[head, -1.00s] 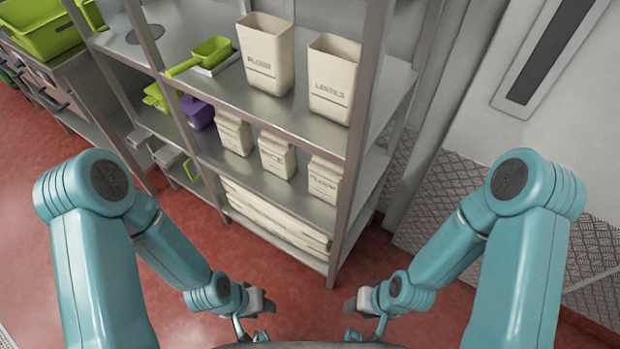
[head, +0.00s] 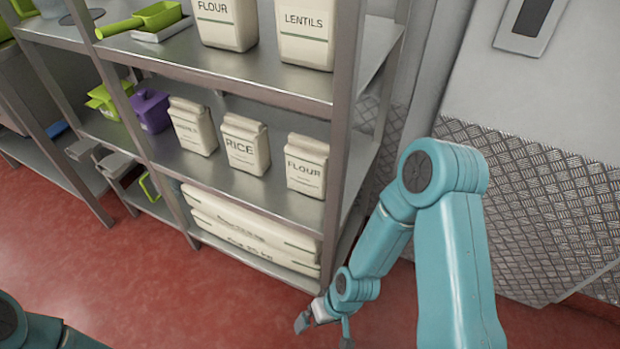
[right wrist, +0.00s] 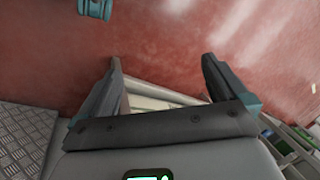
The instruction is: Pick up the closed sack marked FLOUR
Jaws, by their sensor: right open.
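The closed cream sack marked FLOUR (head: 306,168) stands upright on the middle shelf (head: 275,195), at its right end near the front post. Its top is folded shut. Another cream container marked FLOUR (head: 226,25) stands on the shelf above, with its top cut off by the picture. My right gripper (head: 322,322) is low in front of the rack, below the sack and apart from it. In the right wrist view its fingers (right wrist: 162,65) are spread with nothing held between them. My left gripper is out of view.
A sack marked RICE (head: 245,148) and another sack (head: 192,127) stand left of the closed FLOUR sack. A LENTILS container (head: 306,35) is above. Large flat sacks (head: 250,232) lie on the bottom shelf. The rack's front post (head: 337,150) is right of the sack. Red floor in front is clear.

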